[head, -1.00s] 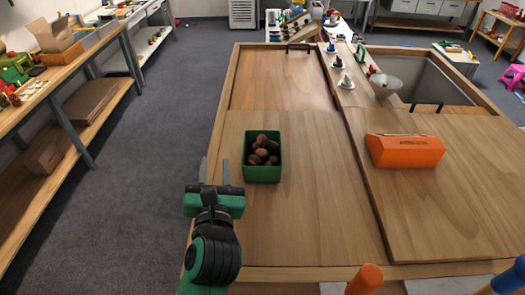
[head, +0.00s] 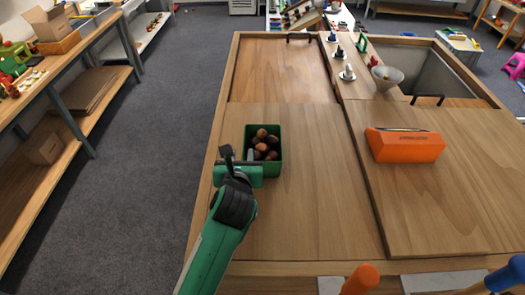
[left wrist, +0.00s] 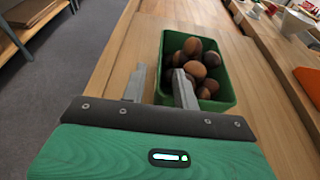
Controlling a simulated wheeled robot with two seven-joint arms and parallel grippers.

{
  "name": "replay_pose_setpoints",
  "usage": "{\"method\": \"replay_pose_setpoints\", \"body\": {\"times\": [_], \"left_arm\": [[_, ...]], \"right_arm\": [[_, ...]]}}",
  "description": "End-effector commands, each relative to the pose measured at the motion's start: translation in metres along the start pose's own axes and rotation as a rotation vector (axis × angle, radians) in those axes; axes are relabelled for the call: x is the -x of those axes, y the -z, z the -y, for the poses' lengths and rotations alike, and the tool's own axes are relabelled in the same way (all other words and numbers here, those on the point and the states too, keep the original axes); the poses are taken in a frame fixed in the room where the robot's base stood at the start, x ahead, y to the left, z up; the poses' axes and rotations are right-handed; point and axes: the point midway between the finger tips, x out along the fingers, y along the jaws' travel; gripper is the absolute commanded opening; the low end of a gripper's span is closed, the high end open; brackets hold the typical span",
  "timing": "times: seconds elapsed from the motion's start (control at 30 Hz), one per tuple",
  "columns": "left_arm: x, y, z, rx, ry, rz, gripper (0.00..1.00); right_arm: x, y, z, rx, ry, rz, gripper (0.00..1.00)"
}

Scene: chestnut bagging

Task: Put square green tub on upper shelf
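The square green tub (head: 278,165) holds several brown chestnuts (head: 263,145) and stands upright on the left part of the wooden table. It also shows in the left wrist view (left wrist: 222,75). My left gripper (head: 240,160) is at the tub's near left side. In the left wrist view its two fingers (left wrist: 158,88) are apart, one outside the tub's left wall and the other overlapping the tub's near left corner. Whether a finger touches the wall I cannot tell. My right gripper is not in view. The upper shelf cannot be made out for certain.
An orange box (head: 404,147) lies on the right of the wooden table (head: 300,215). A bowl (head: 387,75) and small items on saucers (head: 347,74) stand behind. A shelved workbench (head: 75,65) is at the left across a clear floor (head: 160,120).

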Motion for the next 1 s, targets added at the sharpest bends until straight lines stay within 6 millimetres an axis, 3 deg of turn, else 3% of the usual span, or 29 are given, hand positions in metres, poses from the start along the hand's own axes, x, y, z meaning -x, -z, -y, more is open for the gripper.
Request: {"method": "replay_pose_setpoints", "body": {"times": [0.4, 0.7, 0.73, 0.87, 1.0], "left_arm": [[-0.046, 0.002, 0.001, -0.001, -0.001, 0.000, 0.30], [-0.051, 0.004, 0.001, 0.000, 0.000, 0.000, 0.30], [-0.051, 0.004, 0.001, 0.000, 0.000, 0.000, 0.28], [-0.051, 0.004, 0.001, 0.000, 0.000, 0.000, 0.03], [-0.051, 0.004, 0.001, -0.001, 0.000, 0.000, 0.00]], "right_arm": [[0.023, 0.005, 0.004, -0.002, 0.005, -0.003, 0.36], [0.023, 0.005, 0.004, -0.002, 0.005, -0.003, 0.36], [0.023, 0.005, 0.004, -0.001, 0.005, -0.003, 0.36], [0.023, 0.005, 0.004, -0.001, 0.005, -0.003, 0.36], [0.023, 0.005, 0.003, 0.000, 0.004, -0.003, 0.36]]}}
